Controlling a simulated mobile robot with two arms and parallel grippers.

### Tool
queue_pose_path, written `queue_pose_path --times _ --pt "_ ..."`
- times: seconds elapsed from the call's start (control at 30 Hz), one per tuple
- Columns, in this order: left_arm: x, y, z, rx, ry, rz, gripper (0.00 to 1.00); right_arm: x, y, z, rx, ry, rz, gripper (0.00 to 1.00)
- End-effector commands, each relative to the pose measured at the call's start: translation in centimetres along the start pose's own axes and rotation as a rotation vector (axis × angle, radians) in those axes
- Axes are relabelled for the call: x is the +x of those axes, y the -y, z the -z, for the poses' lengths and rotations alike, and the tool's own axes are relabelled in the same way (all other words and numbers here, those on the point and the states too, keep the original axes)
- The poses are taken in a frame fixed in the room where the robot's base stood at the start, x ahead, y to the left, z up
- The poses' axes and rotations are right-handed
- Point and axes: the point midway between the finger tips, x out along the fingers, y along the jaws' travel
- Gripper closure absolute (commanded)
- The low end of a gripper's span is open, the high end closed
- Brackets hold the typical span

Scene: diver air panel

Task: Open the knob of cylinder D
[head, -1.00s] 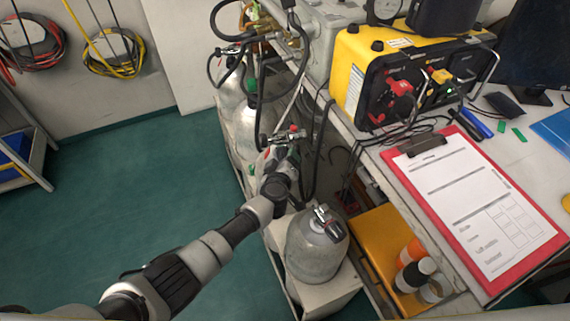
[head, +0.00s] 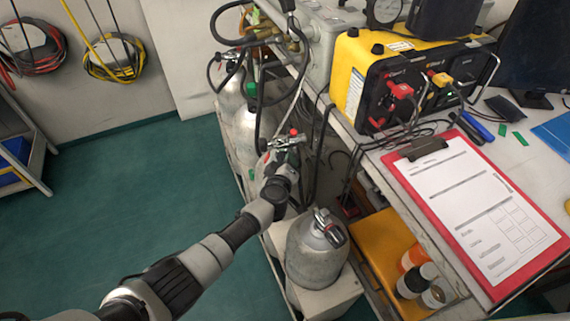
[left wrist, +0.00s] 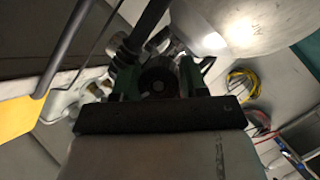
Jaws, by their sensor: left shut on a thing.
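A row of grey cylinders stands along the bench's left side in the head view. My left gripper (head: 283,152) is at the valve of the third cylinder from the back, which my arm mostly hides. In the left wrist view my left gripper (left wrist: 158,88) is shut on a dark round knob (left wrist: 158,78), with a finger on each side. A small red part (head: 293,132) shows just above the gripper. The front cylinder (head: 317,250) stands free with its own valve (head: 328,228). I cannot read any cylinder letter. My right gripper is out of view.
Behind stands a cylinder with a green knob (head: 250,90) and another farther back (head: 231,95). Black hoses (head: 262,85) hang close to my gripper. The bench holds a yellow-black unit (head: 385,75) and a red clipboard (head: 480,205). The green floor (head: 130,190) at left is clear.

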Motion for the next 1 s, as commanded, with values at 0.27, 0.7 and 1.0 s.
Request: queue_pose_path --times 0.27,0.7,1.0 --pt "0.1 0.4 -0.4 -0.150 -0.006 -0.069 0.80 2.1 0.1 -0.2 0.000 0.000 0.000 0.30" --pt "0.1 0.2 -0.3 -0.406 -0.018 -0.187 0.80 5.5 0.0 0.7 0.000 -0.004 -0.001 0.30" --pt "0.1 0.1 -0.2 -0.496 -0.022 -0.228 0.80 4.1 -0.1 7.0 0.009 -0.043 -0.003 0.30"
